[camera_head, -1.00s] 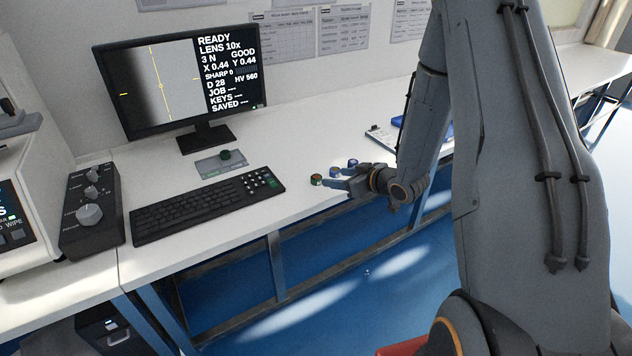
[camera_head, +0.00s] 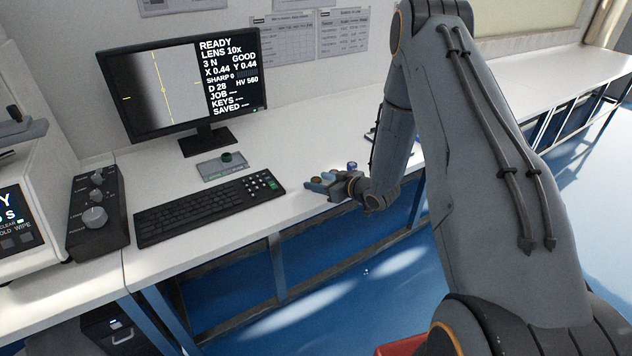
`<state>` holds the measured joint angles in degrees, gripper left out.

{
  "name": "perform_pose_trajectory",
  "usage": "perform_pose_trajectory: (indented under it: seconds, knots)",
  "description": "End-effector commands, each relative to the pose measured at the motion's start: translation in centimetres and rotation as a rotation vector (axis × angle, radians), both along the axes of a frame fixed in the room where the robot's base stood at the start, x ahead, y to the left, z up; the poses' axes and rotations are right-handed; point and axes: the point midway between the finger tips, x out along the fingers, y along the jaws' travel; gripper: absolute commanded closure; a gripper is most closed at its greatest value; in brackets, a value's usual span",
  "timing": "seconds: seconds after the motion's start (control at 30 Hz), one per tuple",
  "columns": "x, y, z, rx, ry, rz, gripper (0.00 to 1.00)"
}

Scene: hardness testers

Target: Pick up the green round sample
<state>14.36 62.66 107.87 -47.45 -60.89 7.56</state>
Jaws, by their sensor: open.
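A small round sample (camera_head: 316,179) with a brownish top stands near the front edge of the white bench, right of the keyboard. Its side looked greenish earlier and is now mostly hidden by my gripper. My gripper (camera_head: 319,183) is open, low over the bench, with its fingers at this sample, seemingly one on either side. Contact cannot be told. A dark green round piece (camera_head: 227,157) sits on a small grey plate (camera_head: 209,171) below the monitor, well left of my gripper. A blue round sample (camera_head: 352,165) stands just behind my gripper.
The black keyboard (camera_head: 205,208) lies left of my gripper. The monitor (camera_head: 183,90) stands behind the grey plate. A dark control box with knobs (camera_head: 97,215) is at the far left. Bare bench lies between the monitor and the samples. My arm hides part of the bench at right.

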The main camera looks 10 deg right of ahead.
Motion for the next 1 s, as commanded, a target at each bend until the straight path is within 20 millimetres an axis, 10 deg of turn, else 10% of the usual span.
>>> perform_pose_trajectory:
  seconds: [0.17,0.43,1.0]
  knots:
    - [0.0,0.0,0.0,0.000,0.000,0.000,0.48]
    - [0.0,0.0,0.0,0.000,0.000,0.000,0.94]
    - [0.1,0.0,2.2,-0.002,-0.003,0.000,0.94]
